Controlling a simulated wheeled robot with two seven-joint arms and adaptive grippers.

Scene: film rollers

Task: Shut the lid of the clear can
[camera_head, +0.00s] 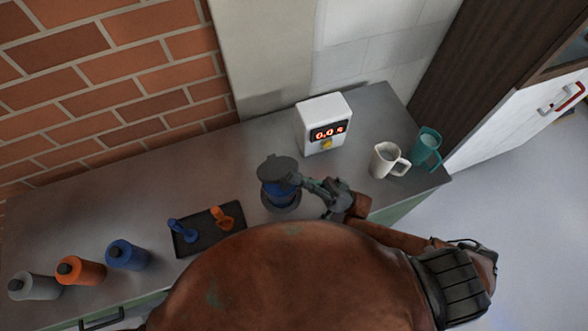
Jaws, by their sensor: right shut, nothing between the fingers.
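The can (277,192) stands on the grey counter, with something blue visible in its upper part. Its dark round lid (276,168) sits over the top and looks tilted. I cannot tell whether the lid touches the rim all around. My right gripper (305,184) is shut and empty, with its fingertips at the can's right side close under the lid's edge. I cannot tell whether they touch it. The can's lower right side is partly hidden by the gripper. My left gripper is not in view.
A white jug (385,160) and a teal jug (428,146) are at the right. A black tray (189,243) holds a blue and an orange piece. Grey, orange and blue bottles (128,256) stand at the left.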

